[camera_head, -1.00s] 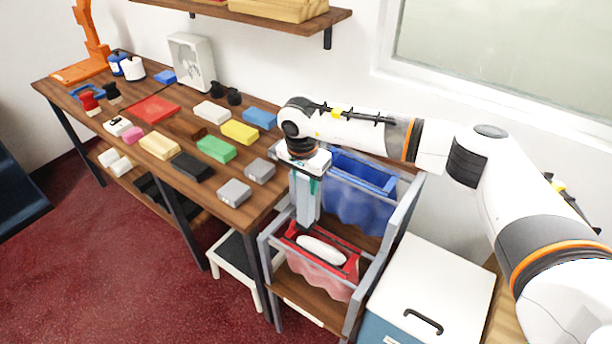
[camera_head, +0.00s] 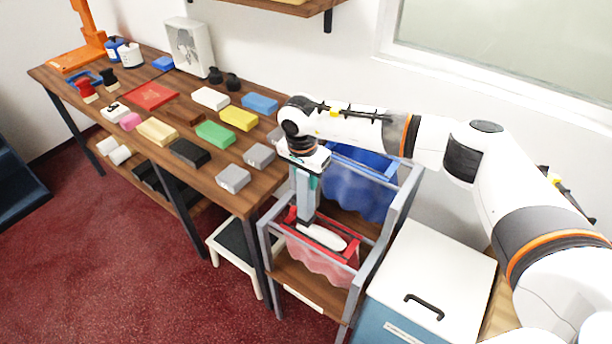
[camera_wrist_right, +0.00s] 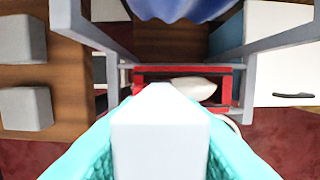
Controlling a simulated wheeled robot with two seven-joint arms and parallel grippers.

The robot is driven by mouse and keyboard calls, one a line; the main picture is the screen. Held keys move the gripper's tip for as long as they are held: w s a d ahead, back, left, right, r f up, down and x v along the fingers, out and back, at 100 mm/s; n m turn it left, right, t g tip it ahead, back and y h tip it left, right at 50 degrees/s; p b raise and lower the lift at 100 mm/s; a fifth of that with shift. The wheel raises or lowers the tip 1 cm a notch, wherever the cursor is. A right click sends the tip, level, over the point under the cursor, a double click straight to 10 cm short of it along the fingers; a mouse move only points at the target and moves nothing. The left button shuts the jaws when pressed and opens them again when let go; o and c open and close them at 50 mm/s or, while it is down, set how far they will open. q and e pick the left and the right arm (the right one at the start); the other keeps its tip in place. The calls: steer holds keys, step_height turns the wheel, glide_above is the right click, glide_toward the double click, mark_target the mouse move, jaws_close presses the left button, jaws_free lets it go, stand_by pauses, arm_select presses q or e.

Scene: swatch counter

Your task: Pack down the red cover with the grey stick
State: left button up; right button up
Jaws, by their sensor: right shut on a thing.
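My right gripper (camera_head: 305,170) points down over the low rack and is shut on the grey stick (camera_head: 306,198), a long, nearly upright block. The stick's lower end reaches the red-rimmed opening, by the left end of a white rounded thing (camera_head: 327,237); I cannot tell whether they touch. The red cover (camera_head: 310,257) hangs as pinkish cloth below its red rim in the rack. In the right wrist view the stick (camera_wrist_right: 160,140) fills the lower middle, and the red rim (camera_wrist_right: 190,69) and the white thing (camera_wrist_right: 194,88) show beyond it. My left gripper is not in view.
A blue holder with blue cloth (camera_head: 352,190) sits behind in the same rack. Grey rack rails (camera_head: 398,215) stand close around. A white-lidded box (camera_head: 440,275) is at right. The wooden table (camera_head: 225,195) at left holds several coloured blocks. A stool (camera_head: 235,250) stands below.

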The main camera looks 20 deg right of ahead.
mark_target(306, 201)
steer(key=shift+f, duration=0.1)
steer(key=shift+f+b, duration=3.9)
steer(key=shift+f, duration=0.6)
steer(key=shift+r, duration=0.1)
steer(key=shift+r+p, duration=1.65)
steer(key=shift+r, duration=1.35)
steer(key=shift+r+p, duration=1.2)
steer(key=shift+r, duration=1.35)
